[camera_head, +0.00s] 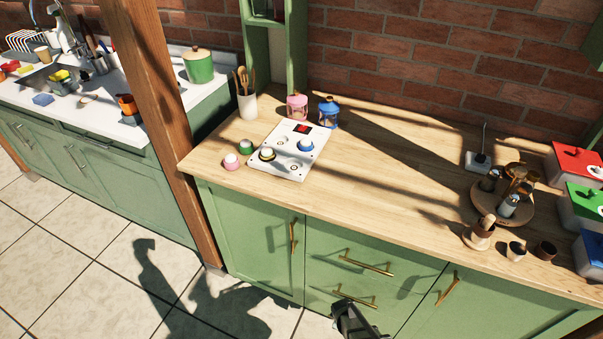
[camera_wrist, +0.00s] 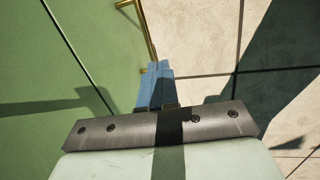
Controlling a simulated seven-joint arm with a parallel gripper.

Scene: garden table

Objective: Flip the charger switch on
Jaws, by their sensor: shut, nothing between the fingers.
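A white box with a dark part on top and a thin cord rising from it (camera_head: 478,161) stands at the back right of the wooden counter. It looks like a charger or socket, but its switch is too small to make out. A white panel (camera_head: 283,165) at the counter's left carries a red-and-black element (camera_head: 302,128) and several round knobs. I cannot tell which is the charger switch. My gripper (camera_head: 345,312) is low in front of the green cabinet, below the counter top and far from both. In the wrist view its blue fingers (camera_wrist: 160,68) are together and empty.
Brass drawer handles (camera_head: 366,263) stick out of the cabinet front near my gripper. A round wooden tray (camera_head: 490,205) with jars and several small cups stand at the counter's right. Lidded boxes (camera_head: 586,201) line the right end. The counter's middle is clear.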

